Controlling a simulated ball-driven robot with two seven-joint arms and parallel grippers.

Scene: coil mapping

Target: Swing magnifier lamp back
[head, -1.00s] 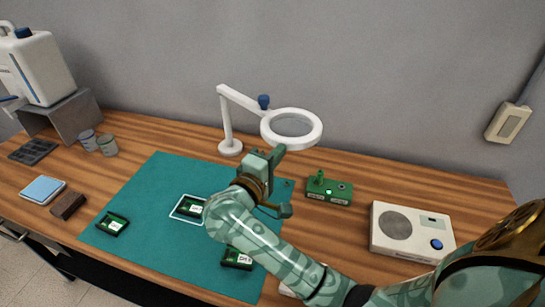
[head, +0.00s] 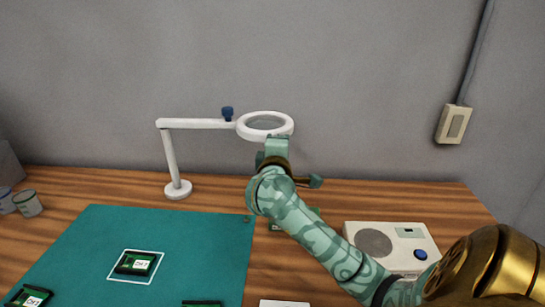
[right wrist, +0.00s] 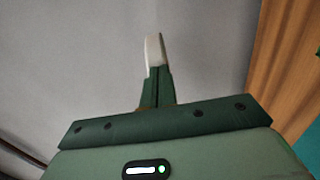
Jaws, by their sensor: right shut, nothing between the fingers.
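The white magnifier lamp (head: 197,124) stands at the back of the bench, its round base (head: 178,190) beside the mat. Its arm reaches right, with a blue knob (head: 227,113) near the ring head (head: 265,125). My right gripper (head: 277,143) is shut and empty, its fingertips at the front lower rim of the ring, seemingly touching it. In the right wrist view the shut fingers (right wrist: 157,86) point at a white piece of the ring (right wrist: 154,50) seen edge-on. My left gripper is not in view.
A teal mat (head: 190,230) holds several green boards, one (head: 136,262) inside a white outline. A white box with a round grille (head: 390,245) stands right of my arm. A green device (head: 276,227) is mostly hidden by my arm. The grey wall (head: 350,80) is close behind.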

